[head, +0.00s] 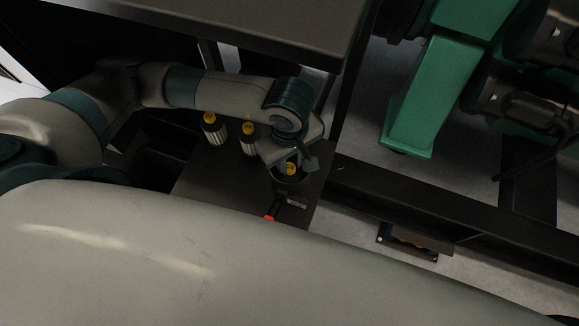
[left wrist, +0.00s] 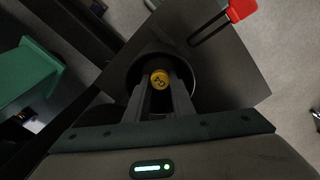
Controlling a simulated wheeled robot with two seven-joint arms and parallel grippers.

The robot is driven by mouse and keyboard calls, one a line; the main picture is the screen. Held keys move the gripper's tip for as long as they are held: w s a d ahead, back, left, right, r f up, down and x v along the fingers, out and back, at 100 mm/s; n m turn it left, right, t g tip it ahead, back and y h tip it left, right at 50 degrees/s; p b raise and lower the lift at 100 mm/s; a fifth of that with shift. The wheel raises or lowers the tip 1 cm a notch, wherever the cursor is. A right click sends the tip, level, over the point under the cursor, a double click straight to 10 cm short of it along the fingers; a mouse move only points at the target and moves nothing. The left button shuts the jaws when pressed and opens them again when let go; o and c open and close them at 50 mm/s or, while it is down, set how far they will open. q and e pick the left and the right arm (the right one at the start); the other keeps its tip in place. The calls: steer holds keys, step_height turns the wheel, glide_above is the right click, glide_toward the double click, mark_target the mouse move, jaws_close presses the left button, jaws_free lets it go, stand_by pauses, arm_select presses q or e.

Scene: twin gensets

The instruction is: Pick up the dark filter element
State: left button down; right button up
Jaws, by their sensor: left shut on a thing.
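My left gripper (head: 292,166) reaches down at the right part of a small dark table (head: 212,176). In the left wrist view its two fingers (left wrist: 163,92) are shut on a yellow-capped filter element (left wrist: 160,79). The element sits within the rim of a round dark cup (left wrist: 134,72). Its yellow cap also shows in the head view (head: 291,168); its body is mostly hidden, so I cannot tell its colour. Two other filter elements with yellow tops and pale ribbed sides stand to the left, one farther left (head: 218,133) and one nearer the gripper (head: 249,141). My right gripper is not in view.
A red-ended tool (head: 270,215) lies by the table's front edge, near a small label (head: 297,204). A dark grey surface (head: 270,28) overhangs behind my left arm. Green machinery (head: 425,100) and a dark frame rail (head: 400,208) stand to the right.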

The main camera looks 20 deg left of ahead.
arm_select(q)
steer(key=shift+w+d+r, duration=0.1)
steer(key=shift+r, duration=0.3)
step_height(320, 180, up, 17)
steer(key=b, duration=0.5)
steer(key=shift+b, duration=0.35)
steer(key=shift+r, duration=0.1)
steer(key=shift+b, duration=0.6)
